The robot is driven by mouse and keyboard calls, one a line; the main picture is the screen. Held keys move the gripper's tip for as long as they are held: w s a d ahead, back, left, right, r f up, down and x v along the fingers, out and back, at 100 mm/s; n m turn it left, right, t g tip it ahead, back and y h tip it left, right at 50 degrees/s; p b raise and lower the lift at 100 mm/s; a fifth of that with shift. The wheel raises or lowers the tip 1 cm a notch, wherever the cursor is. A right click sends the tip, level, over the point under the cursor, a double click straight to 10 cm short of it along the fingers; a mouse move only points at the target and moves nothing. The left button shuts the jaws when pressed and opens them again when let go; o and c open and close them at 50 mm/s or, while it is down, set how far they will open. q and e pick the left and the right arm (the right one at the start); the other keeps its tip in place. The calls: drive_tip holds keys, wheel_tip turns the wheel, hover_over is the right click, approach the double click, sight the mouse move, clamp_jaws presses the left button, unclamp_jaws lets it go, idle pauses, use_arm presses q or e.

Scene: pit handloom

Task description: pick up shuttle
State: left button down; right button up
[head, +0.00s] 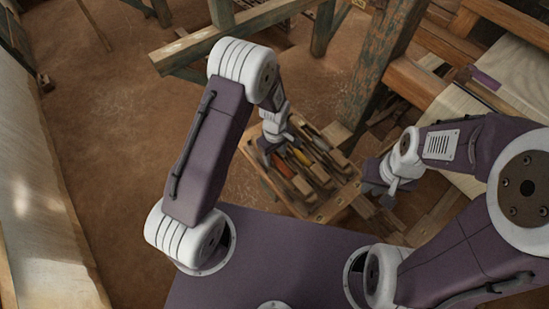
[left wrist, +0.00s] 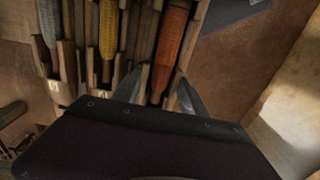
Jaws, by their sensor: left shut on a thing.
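Several wooden boat-shaped shuttles with coloured yarn lie side by side on a wooden stand (head: 318,215). One has orange-red yarn; this orange shuttle (left wrist: 170,45) is the rightmost in the left wrist view. My left gripper (head: 267,146) reaches down at the stand's left side. In the left wrist view its two fingers (left wrist: 160,95) stand on either side of the orange shuttle's near end, shut on it. A yellow-yarn shuttle (left wrist: 108,35) lies beside it. My right gripper (head: 388,196) hangs to the right of the stand, apart from the shuttles; its jaw gap is too small to judge.
A thick wooden loom post (head: 372,65) rises just behind the stand. The loom with pale cloth (head: 508,70) is at the right. A wooden beam (head: 235,28) crosses the back. Brown floor (head: 110,120) is open at the left, beside a pale wall.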

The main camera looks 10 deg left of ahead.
use_arm(q)
drive_tip(key=s+d+r, duration=0.3)
drive_tip(key=d+r, duration=0.3)
drive_tip(key=d, duration=0.5)
drive_tip(key=shift+r, duration=0.4)
drive_tip(key=shift+s, duration=0.1)
